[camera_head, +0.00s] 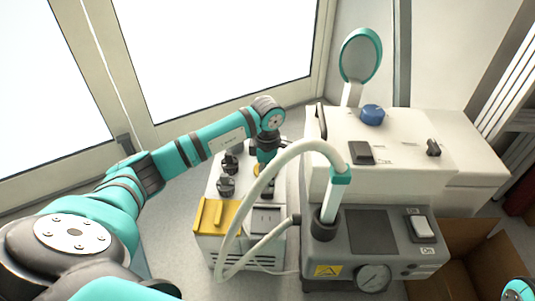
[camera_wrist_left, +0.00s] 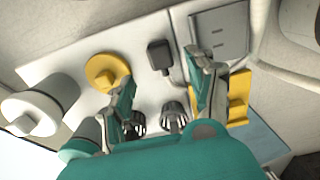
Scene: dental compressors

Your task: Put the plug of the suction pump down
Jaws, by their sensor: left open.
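A small black plug (camera_wrist_left: 160,55) rests on the white top of the low unit (camera_wrist_left: 60,57) in the left wrist view. My left gripper (camera_wrist_left: 161,70) is open, with one finger on either side of the plug and visible space between them. In the head view my left gripper (camera_head: 267,168) points down over the same low unit, and the arm partly hides what is below it. My right gripper is out of view.
The low unit carries a yellow flap (camera_head: 215,215), dark knobs (camera_head: 227,186) and a round yellow knob (camera_wrist_left: 106,70). A white hose (camera_head: 245,200) arches to the grey compressor (camera_head: 370,235) with a gauge (camera_head: 373,277). A cardboard box (camera_head: 465,255) stands right.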

